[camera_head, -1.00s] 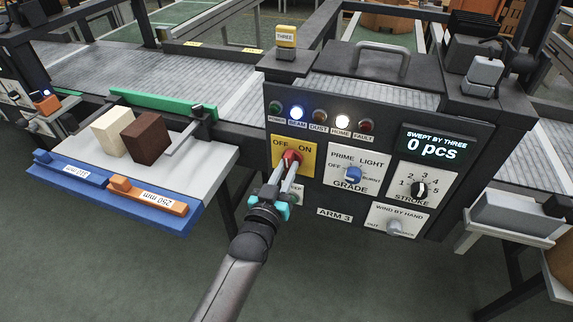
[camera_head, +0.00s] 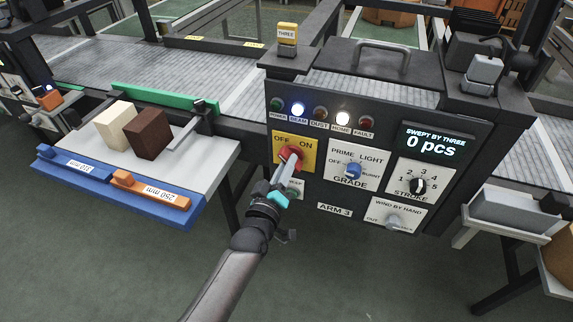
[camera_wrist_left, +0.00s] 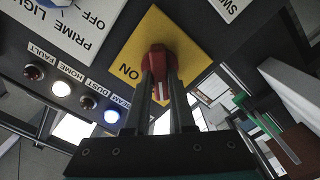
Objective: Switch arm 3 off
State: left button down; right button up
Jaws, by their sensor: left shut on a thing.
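The ARM 3 control panel (camera_head: 334,210) has a yellow OFF/ON plate (camera_head: 309,160) with a red rotary knob (camera_head: 288,153). My left gripper (camera_head: 291,163) is shut on this knob, reaching it from below and in front. In the left wrist view the red knob (camera_wrist_left: 160,55) sits between the two fingers of the left gripper (camera_wrist_left: 160,82), with a white mark on the knob showing between them. The word ON shows there beside the knob; OFF is hidden. The BEAM lamp (camera_head: 298,108) glows blue and the HOME lamp (camera_head: 343,117) white. My right gripper is not in view.
Right of the switch are the blue GRADE knob (camera_head: 352,171), the black STROKE knob (camera_head: 418,186) and the WIND BY HAND plate (camera_head: 398,214). The display (camera_head: 436,146) reads 0 pcs. At left, a tray (camera_head: 205,152) holds a cream and a brown block.

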pick_arm(q)
jog(key=shift+f, duration=0.1)
dwell(0.4)
jog(key=c, duration=0.8)
grip_release()
jog(key=shift+o, duration=0.2)
jog(key=shift+s, duration=0.1)
jog(key=p+v, duration=0.2)
jog(key=v, duration=1.3)
